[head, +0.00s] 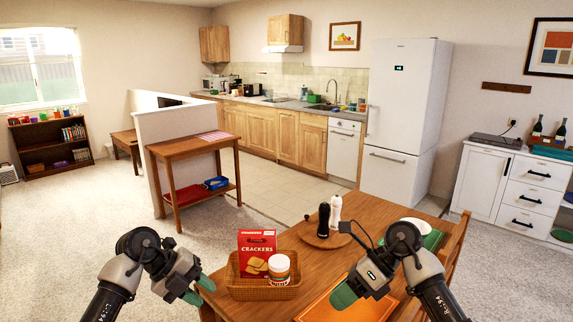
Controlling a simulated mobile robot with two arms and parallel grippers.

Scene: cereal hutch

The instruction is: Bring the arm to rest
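My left gripper (199,291) is at the lower left, over the left edge of the wooden table (318,268). Its green-tipped fingers point right and show apart, with nothing between them. It is left of a wicker basket (262,291) and does not appear to touch it. My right gripper (347,291) is at the lower right, over the table near an orange mat (376,308). Its green tip points down and left. Its second finger is hard to make out, and no object shows in it.
The basket holds a red crackers box (256,252) and a white jar (279,268). Two mills, black (323,219) and white (335,211), stand on a round board (318,239). A chair (455,250) is at the right. Open carpet lies left of the table.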

